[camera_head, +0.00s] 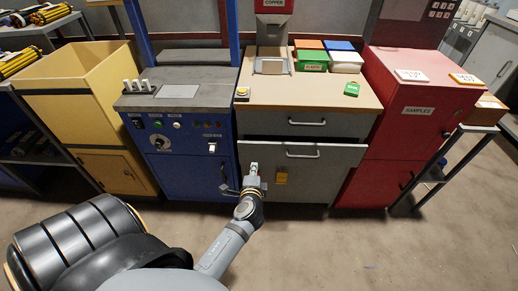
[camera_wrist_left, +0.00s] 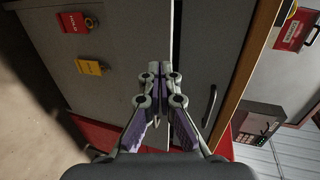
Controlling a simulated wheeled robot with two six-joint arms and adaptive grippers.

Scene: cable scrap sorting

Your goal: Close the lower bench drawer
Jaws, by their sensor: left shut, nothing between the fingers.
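The bench (camera_head: 340,93) has two grey drawers under a wooden top. The lower drawer (camera_head: 340,158) has a pale bar handle and a yellow tag below. A narrow dark gap runs along its top edge; how far it stands out is hard to tell. In the left wrist view, the lower drawer (camera_wrist_left: 120,30) shows sideways with a pale edge beside the gap. My left gripper (camera_head: 253,168) is shut and empty at the drawer's left part. Its fingertips (camera_wrist_left: 158,68) overlap the front near the pale edge; contact is unclear. My right gripper is out of view.
The upper drawer (camera_head: 270,123) looks flush under the top. A blue machine cabinet (camera_head: 185,170) stands close on the left, a red samples cabinet (camera_head: 375,170) on the right. A yellow bin (camera_head: 80,95) is farther left. The floor (camera_head: 330,250) in front is clear.

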